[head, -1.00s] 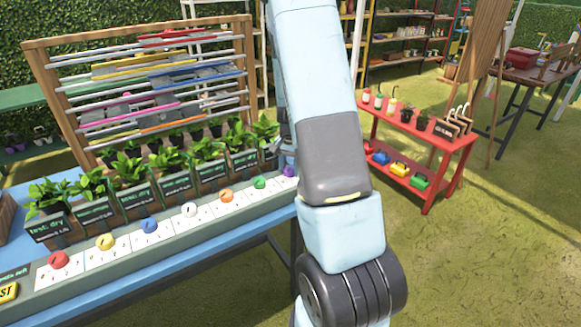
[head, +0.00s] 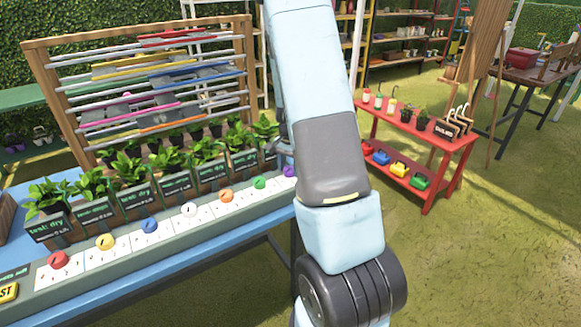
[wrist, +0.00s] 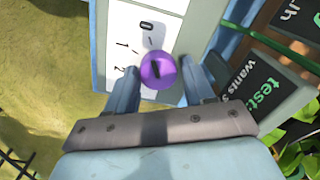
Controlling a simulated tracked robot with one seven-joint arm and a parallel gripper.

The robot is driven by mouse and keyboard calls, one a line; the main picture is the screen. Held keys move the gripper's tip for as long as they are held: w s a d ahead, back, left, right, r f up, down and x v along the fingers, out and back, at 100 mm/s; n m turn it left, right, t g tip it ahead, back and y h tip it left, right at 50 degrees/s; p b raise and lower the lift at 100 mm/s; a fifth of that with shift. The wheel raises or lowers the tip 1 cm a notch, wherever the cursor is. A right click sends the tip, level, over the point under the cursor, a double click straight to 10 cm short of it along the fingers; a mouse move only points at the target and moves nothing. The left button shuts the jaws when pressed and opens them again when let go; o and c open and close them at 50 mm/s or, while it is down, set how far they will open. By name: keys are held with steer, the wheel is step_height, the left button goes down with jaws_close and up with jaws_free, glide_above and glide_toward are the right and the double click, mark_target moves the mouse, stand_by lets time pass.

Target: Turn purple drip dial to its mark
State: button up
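The purple dial (wrist: 158,70) shows in the wrist view as a round knob with a dark pointer line, on a white plate (wrist: 177,20) with black figures and ticks. My gripper (wrist: 158,65) has one finger on each side of the dial, with the fingertips close to its edges. Whether they touch it is unclear. In the head view only the top of the purple dial (head: 290,170) shows at the right end of the dial row, beside my arm, which hides the gripper. Which tick is the mark cannot be told.
Other coloured dials, such as the green one (head: 259,183), line the bench (head: 130,272) to the left. Potted plants in labelled boxes (head: 175,185) stand behind them; a dark label board (wrist: 255,85) is close right of the gripper.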

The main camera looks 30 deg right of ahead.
steer(key=shift+o, duration=1.3)
step_height(320, 180, up, 14)
steer(key=shift+s+d+f, duration=0.15)
